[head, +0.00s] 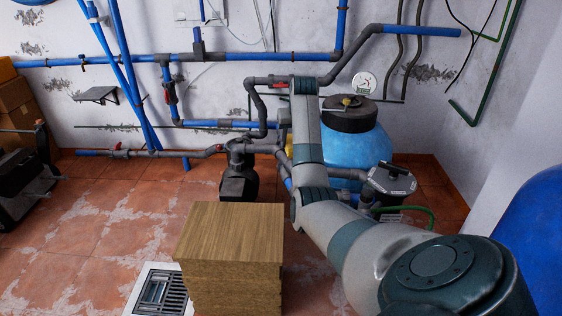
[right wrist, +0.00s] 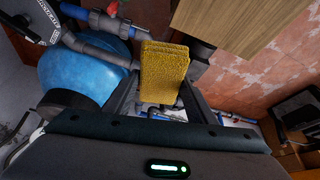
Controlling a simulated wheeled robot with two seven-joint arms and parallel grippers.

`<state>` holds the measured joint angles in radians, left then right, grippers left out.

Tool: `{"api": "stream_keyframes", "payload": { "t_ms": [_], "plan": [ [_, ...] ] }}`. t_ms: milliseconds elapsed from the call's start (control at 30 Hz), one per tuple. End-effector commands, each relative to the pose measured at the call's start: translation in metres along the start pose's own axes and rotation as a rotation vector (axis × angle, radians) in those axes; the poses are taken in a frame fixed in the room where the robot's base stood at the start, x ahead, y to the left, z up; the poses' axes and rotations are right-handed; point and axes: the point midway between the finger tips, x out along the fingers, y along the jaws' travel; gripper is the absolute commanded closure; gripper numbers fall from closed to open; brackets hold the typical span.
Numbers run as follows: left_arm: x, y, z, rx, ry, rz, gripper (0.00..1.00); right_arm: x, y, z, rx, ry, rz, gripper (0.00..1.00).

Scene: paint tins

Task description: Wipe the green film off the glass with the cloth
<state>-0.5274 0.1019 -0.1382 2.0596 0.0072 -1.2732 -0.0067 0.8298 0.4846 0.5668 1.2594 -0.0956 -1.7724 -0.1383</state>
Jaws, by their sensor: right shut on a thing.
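My right gripper (right wrist: 160,98) shows in the right wrist view, shut on a yellow, rough-textured block-like cloth (right wrist: 163,72) that stands out between its fingers. In the head view my right arm comes in from the lower right and reaches up toward the pipes; its gripper is hidden there. A small yellow patch (head: 289,144) shows beside the arm and may be the cloth. A round white-faced gauge (head: 365,83) is on the pipework at the back, right of the arm and apart from it. I cannot make out a green film on it. My left gripper is out of view.
A blue tank (head: 358,150) with a black top stands behind the arm. A wooden block (head: 230,245) is in front, next to a floor grate (head: 158,290). Blue and grey pipes (head: 240,57) run along the wall. Bare tiled floor (head: 110,215) lies to the left.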

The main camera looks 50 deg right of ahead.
Motion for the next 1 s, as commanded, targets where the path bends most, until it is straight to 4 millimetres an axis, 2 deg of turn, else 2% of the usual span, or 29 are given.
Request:
{"api": "stream_keyframes", "payload": {
  "t_ms": [33, 133, 233, 367, 467, 567, 767, 867, 1000],
  "plan": [
    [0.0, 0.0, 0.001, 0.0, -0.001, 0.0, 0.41, -0.004, 0.012, -0.005, -0.007, 0.0, 0.005, 0.67],
    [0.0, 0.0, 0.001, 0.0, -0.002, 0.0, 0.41, -0.006, 0.026, -0.011, -0.014, -0.001, 0.006, 0.67],
    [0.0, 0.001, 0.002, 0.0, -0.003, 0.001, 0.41, 0.0, 0.036, -0.008, -0.004, -0.002, 0.02, 0.67],
    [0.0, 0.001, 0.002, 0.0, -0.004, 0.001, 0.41, 0.018, 0.03, 0.009, 0.044, -0.003, 0.048, 0.67],
    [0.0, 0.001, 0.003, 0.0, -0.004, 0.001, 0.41, 0.032, 0.015, 0.027, 0.09, -0.003, 0.068, 0.67],
    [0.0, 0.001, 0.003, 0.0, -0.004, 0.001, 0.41, 0.045, -0.006, 0.051, 0.14, -0.004, 0.087, 0.67],
    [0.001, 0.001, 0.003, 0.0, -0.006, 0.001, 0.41, 0.059, -0.066, 0.111, 0.243, -0.008, 0.115, 0.67],
    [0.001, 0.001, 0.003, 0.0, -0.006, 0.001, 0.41, 0.054, -0.103, 0.142, 0.281, -0.01, 0.117, 0.67],
    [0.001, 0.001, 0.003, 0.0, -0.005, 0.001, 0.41, 0.032, -0.158, 0.179, 0.283, -0.014, 0.102, 0.67]
  ]
}}
